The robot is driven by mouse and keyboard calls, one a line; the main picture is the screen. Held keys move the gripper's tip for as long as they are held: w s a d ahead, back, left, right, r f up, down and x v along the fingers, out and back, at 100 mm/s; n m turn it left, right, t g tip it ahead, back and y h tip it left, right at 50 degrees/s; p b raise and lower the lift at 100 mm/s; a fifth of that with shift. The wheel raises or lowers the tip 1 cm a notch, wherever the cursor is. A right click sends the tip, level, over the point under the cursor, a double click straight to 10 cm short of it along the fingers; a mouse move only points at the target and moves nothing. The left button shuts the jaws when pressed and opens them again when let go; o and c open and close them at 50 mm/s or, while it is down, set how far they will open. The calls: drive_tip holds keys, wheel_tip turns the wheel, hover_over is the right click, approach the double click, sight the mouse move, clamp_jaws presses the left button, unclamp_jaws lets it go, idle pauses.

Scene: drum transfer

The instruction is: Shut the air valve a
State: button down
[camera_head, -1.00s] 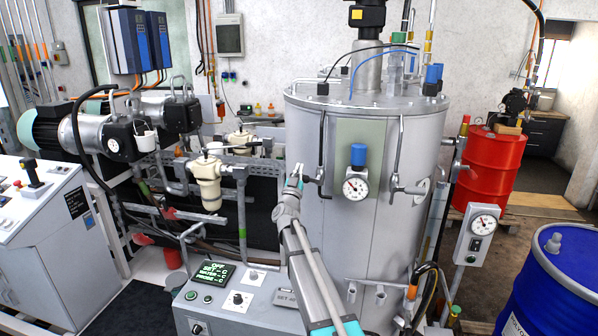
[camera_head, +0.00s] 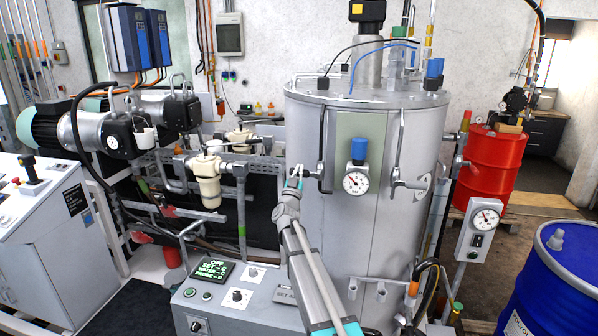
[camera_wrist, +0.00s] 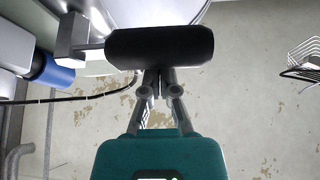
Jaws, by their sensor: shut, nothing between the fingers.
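My gripper (camera_head: 297,175) is at the left front side of the steel tank (camera_head: 372,240), beside a dark handle (camera_head: 322,172) on the tank wall. In the wrist view my gripper (camera_wrist: 158,88) is shut and empty. Its fingertips reach a thick black cylindrical handle (camera_wrist: 160,56) with a metal bracket on its left; I cannot tell whether they touch. No label marks air valve a, so I cannot tell whether this handle belongs to it. A blue knob (camera_head: 359,151) above a round gauge (camera_head: 356,182) sits on the tank front, right of my gripper.
Pipes and a cream filter bowl (camera_head: 207,180) are left of the gripper. A metal lever fitting (camera_head: 405,183) is on the tank's right. Red (camera_head: 493,160) and blue (camera_head: 555,285) drums stand at right.

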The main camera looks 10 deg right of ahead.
drive_tip(key=shift+a+f+b, duration=0.1)
drive_tip(key=shift+f+b, duration=0.5)
drive_tip(key=shift+f, duration=0.05)
drive_tip(key=shift+r, duration=0.15)
drive_tip(key=s+a+f, duration=0.1)
drive_tip(key=s+a, duration=0.3)
drive_tip(key=s, duration=0.4)
drive_tip(key=shift+s+f+b, duration=0.15)
drive_tip(key=shift+s+b, duration=0.1)
drive_tip(key=shift+b, duration=0.2)
idle(0.5)
drive_tip(key=shift+a, duration=0.1)
